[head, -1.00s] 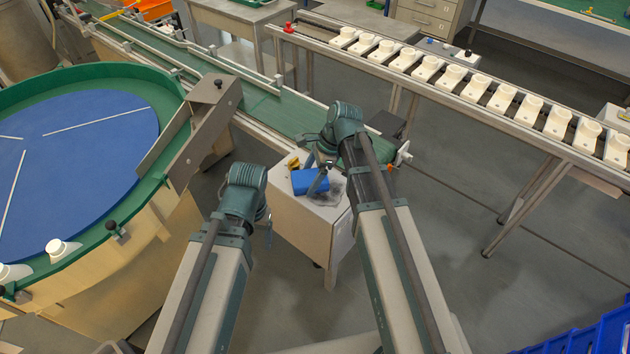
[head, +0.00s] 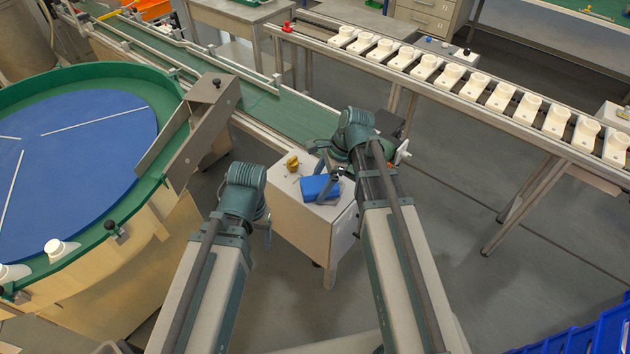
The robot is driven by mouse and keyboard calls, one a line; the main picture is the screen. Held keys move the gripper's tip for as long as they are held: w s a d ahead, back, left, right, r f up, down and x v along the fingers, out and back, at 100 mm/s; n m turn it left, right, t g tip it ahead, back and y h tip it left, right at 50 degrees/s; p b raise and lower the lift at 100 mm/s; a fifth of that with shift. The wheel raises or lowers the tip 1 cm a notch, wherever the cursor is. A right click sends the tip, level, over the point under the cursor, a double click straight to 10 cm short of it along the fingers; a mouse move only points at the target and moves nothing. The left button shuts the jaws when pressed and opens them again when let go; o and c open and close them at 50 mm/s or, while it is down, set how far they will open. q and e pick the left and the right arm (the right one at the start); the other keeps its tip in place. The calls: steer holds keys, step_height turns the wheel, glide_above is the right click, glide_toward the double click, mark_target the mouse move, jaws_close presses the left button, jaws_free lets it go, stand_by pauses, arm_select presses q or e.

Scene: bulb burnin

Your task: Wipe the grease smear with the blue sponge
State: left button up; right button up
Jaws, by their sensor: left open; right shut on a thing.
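The blue sponge (head: 314,188) is on the top of the small white cabinet (head: 290,205), near its right side. My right gripper (head: 325,181) is shut on the sponge from above. I cannot make out the grease smear; the sponge and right gripper cover part of the cabinet top. My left gripper (head: 267,234) is open and empty, in front of the cabinet's left side and apart from the sponge. Its fingers are mostly hidden behind its own wrist.
A small yellow-brown object (head: 291,163) stands at the cabinet's back left. The green conveyor (head: 290,112) ends just behind the cabinet. The blue round table (head: 80,150) with its green rim is at left. A rack (head: 450,95) of white bulb holders runs along the back right.

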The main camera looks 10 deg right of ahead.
mark_target(335, 206)
steer(key=shift+s+d+f, duration=0.1)
steer(key=shift+s+d, duration=0.4)
steer(key=shift+s, duration=0.25)
steer(key=shift+s+d+f, duration=0.1)
steer(key=shift+s+d, duration=0.4)
steer(key=shift+s, duration=0.3)
steer(key=shift+s+d+r, duration=0.1)
steer(key=shift+s+d, duration=1.15)
steer(key=shift+s, duration=0.15)
steer(key=shift+w+r, duration=0.1)
steer(key=shift+r, duration=0.05)
steer(key=shift+w+r+p, duration=0.1)
steer(key=shift+r+p, duration=0.5)
steer(key=shift+p, duration=0.05)
step_height(335, 206, up, 5)
steer(key=p, duration=0.4)
steer(key=shift+w+a+f+p, duration=0.1)
steer(key=shift+f+p, duration=0.05)
steer(key=shift+p, duration=0.15)
